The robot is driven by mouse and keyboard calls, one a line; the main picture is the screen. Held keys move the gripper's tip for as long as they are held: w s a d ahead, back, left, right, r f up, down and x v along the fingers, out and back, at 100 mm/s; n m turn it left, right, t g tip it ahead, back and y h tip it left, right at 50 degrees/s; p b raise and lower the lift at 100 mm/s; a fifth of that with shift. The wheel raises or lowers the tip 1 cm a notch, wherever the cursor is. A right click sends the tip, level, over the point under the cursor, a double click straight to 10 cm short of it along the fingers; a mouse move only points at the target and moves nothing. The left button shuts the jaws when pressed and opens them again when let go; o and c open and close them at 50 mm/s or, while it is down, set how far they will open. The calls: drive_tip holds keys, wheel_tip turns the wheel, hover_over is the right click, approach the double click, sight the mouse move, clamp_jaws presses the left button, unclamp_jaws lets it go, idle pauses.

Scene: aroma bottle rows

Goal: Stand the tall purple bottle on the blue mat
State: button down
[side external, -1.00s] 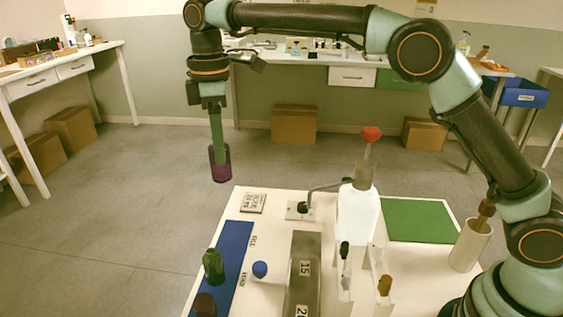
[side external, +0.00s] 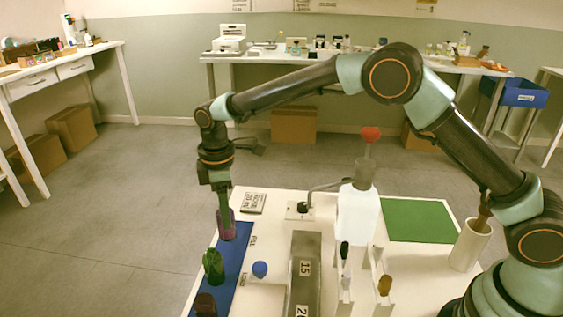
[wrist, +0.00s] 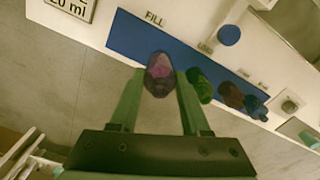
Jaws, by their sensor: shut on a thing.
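The purple bottle (side external: 227,229) is between the fingers of my gripper (side external: 224,211), which is shut on it. In the side view it is upright at the far end of the blue mat (side external: 235,251). I cannot tell whether its base touches the mat. In the wrist view the purple bottle (wrist: 159,74) shows from above between the fingertips, over the mat (wrist: 128,36) near the FILL label. A green bottle (side external: 213,266) and a dark brownish bottle (side external: 205,304) stand on the mat nearer the camera, in a row with it.
A blue round cap (side external: 260,269) lies beside the mat. A label card (side external: 253,203) lies behind.

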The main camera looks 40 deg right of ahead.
drive_tip(key=shift+f, duration=2.15)
drive_tip(key=shift+f, duration=0.15)
drive_tip(key=shift+c, duration=1.8)
unclamp_jaws()
